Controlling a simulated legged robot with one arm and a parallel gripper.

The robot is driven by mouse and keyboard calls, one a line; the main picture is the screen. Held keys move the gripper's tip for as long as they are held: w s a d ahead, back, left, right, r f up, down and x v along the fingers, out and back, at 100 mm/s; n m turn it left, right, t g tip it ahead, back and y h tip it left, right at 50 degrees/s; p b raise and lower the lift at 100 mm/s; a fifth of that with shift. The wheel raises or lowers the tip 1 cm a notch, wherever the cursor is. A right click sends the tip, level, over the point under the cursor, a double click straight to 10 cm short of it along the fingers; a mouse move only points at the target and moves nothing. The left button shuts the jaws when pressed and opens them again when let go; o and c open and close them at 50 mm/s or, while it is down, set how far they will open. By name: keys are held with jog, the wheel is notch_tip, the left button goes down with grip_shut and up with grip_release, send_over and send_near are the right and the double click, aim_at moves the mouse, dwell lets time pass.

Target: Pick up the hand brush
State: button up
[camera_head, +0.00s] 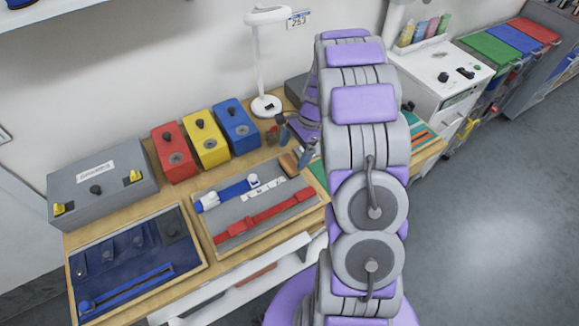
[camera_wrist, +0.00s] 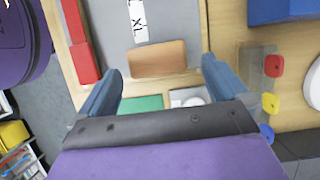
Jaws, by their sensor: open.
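The hand brush appears as a tan-brown wooden block (camera_wrist: 158,58) in the wrist view, lying at the end of a grey-lined tray (camera_wrist: 185,22). It also shows in the head view as a small brown shape (camera_head: 288,163) at the tray's right end, beside my gripper. My gripper (camera_wrist: 162,68) is open, its two blue-grey fingers to the left and right of the brush with space at each side. Nothing is between the fingers that I can see held. In the head view my gripper (camera_head: 295,146) is partly hidden behind my arm.
The tray also holds a red belt (camera_head: 265,213), a blue rolled item (camera_head: 228,192) and a white XL strip (camera_wrist: 137,18). Red, yellow and blue boxes (camera_head: 205,138) and a white lamp (camera_head: 264,104) stand behind. A blue-lined tray (camera_head: 150,235) is at left.

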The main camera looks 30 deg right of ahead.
aim_at(290, 162)
jog(key=x, duration=0.1)
jog(key=b+x, duration=0.1)
jog(key=x, duration=0.2)
jog(key=shift+s+d+f+b, duration=0.1)
jog(key=shift+s+f+b, duration=0.15)
jog(key=shift+b, duration=0.1)
jog(key=shift+a+f, duration=0.2)
jog(key=shift+f, duration=0.15)
jog(key=shift+r, duration=0.1)
jog(key=c, duration=0.8)
